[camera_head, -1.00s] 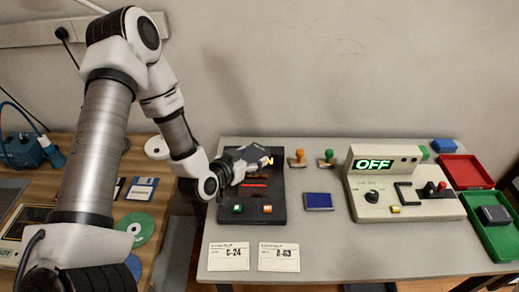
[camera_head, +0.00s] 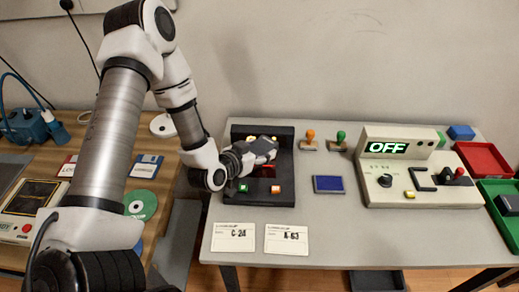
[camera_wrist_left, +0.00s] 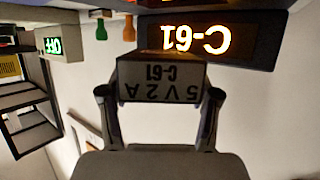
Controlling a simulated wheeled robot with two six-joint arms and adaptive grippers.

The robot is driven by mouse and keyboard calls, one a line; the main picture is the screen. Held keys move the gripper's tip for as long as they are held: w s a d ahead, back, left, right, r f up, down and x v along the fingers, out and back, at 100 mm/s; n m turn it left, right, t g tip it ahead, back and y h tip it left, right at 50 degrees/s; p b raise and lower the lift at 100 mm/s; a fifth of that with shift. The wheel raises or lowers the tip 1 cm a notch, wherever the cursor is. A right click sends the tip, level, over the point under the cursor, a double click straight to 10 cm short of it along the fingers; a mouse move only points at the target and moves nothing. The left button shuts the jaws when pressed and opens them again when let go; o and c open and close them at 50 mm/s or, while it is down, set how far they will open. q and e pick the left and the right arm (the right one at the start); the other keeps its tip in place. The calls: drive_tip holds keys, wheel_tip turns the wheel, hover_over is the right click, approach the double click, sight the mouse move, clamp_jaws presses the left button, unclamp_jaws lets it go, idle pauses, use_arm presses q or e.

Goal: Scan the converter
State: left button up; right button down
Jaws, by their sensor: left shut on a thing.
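The converter (camera_wrist_left: 162,80) is a small dark box with a pale label reading "C-61" and "5V 2A", upside down in the left wrist view. My left gripper (camera_wrist_left: 160,98) is shut on it, one finger on each side. In the head view the gripper (camera_head: 242,158) holds the converter (camera_head: 264,148) over the black scanner (camera_head: 283,194), covering part of its display and red window. Whether the converter touches the scanner cannot be told. In the wrist view the scanner display (camera_wrist_left: 197,38) glows orange with "C-61". My right gripper is not in view.
Cards C-24 (camera_head: 233,238) and A-63 (camera_head: 287,240) lie in front. Two stamps (camera_head: 309,142), a blue pad (camera_head: 328,184) and a tester (camera_head: 425,190) showing "OFF" stand to the right. Red (camera_head: 484,158) and green (camera_head: 490,190) trays are at far right; the green holds a dark box.

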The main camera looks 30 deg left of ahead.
use_arm(q)
drive_tip(key=shift+r+p, duration=2.75)
drive_tip(key=shift+r, duration=0.4)
drive_tip(key=shift+f, duration=0.1)
drive_tip(key=shift+f, duration=0.15)
